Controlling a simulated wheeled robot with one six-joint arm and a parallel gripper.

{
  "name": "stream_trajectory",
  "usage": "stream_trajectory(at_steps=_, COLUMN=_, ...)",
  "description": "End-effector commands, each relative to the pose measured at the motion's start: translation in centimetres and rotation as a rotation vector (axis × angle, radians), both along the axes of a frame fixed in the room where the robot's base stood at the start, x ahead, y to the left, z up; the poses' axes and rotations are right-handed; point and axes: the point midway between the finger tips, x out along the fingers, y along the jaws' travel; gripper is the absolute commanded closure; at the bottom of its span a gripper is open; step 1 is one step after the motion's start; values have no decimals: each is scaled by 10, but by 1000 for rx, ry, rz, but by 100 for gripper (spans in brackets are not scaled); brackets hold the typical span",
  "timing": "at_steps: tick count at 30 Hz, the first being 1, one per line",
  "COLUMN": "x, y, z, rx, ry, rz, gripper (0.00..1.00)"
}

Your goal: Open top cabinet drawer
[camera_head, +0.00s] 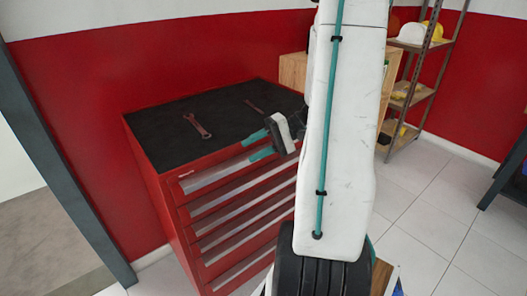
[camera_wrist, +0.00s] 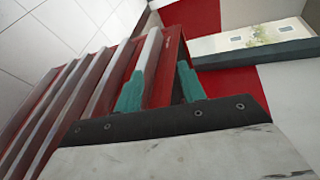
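A red tool cabinet (camera_head: 160,185) with a black top stands at the left in the head view and against a red wall. Its top drawer (camera_head: 187,186) has a long pale handle strip and looks shut. My gripper (camera_head: 248,150) is at the right part of that drawer's front, with its teal fingers apart, one above the other. In the wrist view my gripper (camera_wrist: 163,68) is open, and the pale top handle strip (camera_wrist: 148,50) runs by the left fingertip. Red cabinet surface shows between the fingers. I cannot tell whether the fingers touch the handle.
Wrenches lie on the cabinet top, one red wrench (camera_head: 197,125) near its middle. Several lower drawers (camera_head: 222,234) look shut. A shelf rack (camera_head: 415,92) with helmets stands at the back right. Tiled floor (camera_head: 430,220) is open to the right. A dark post (camera_head: 62,160) stands at the left.

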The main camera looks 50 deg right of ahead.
Motion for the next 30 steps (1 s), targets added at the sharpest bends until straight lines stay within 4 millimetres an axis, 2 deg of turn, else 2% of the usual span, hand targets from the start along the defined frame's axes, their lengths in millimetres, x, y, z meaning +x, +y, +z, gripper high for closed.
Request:
stream_trajectory(at_steps=1, x=-7, y=-28, z=-15, rx=49, ry=-45, rz=-94, gripper=60)
stream_trajectory(at_steps=3, x=-14, y=-58, z=-31, rx=86, ry=-115, rz=-199, gripper=60)
stream_trajectory(at_steps=6, x=-27, y=-91, z=-50, rx=116, ry=-196, rz=-327, gripper=60)
stream_trajectory(at_steps=9, x=-39, y=-114, z=-64, rx=129, ry=-254, rz=-421, gripper=60)
stream_trajectory(at_steps=12, x=-46, y=-127, z=-73, rx=132, ry=-287, rz=-476, gripper=60)
stream_trajectory(at_steps=17, x=-39, y=-127, z=-76, rx=131, ry=-302, rz=-497, gripper=60)
stream_trajectory(at_steps=24, x=-6, y=-105, z=-75, rx=132, ry=-300, rz=-493, gripper=60)
stream_trajectory(at_steps=30, x=13, y=-93, z=-75, rx=132, ry=-300, rz=-493, gripper=60)
